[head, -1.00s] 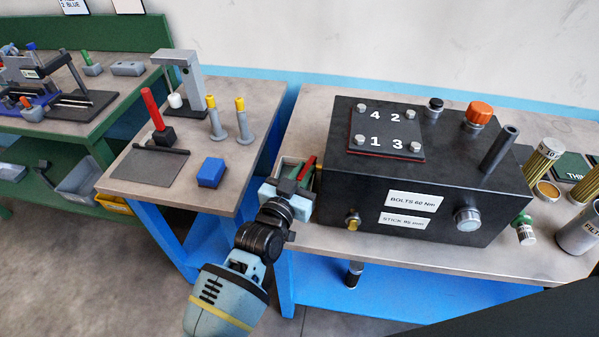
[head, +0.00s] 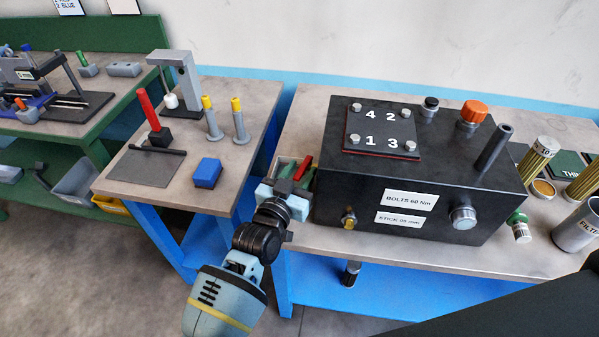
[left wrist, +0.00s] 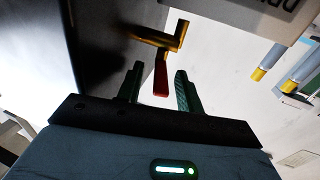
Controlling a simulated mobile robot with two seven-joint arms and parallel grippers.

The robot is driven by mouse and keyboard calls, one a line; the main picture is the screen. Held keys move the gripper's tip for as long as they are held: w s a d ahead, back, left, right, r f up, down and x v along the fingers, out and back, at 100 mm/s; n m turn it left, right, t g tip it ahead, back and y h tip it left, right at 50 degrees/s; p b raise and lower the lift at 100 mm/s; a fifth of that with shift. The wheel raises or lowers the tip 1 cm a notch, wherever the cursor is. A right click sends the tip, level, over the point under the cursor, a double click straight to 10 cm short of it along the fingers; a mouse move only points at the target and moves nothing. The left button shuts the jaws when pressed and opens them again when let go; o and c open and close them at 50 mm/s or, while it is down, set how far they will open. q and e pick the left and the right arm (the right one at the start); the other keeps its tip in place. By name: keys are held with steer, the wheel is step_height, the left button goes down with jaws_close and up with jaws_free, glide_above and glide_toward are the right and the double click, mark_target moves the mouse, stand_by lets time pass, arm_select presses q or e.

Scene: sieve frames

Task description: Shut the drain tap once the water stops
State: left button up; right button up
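The drain tap is a brass fitting (left wrist: 158,38) with a red lever (left wrist: 161,78) in the left wrist view. It is on the side of the black box (head: 440,185). The red lever (head: 303,168) also shows in the head view, at the box's left side. My left gripper (head: 296,172) is beside it. In the left wrist view its two fingers (left wrist: 159,76) are apart, with the lever's end between them and a gap on each side. No flowing water can be seen. My right gripper is out of view.
The box carries a numbered plate (head: 382,130), an orange cap (head: 473,113) and a dark upright tube (head: 494,148). A brass fitting (head: 349,218) is on its front. A side table (head: 120,188) at left holds a blue block (head: 207,172) and other items.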

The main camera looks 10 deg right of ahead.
arm_select(q)
steer(key=v, duration=0.6)
steer(key=shift+s+a, duration=0.6)
steer(key=shift+s, duration=0.1)
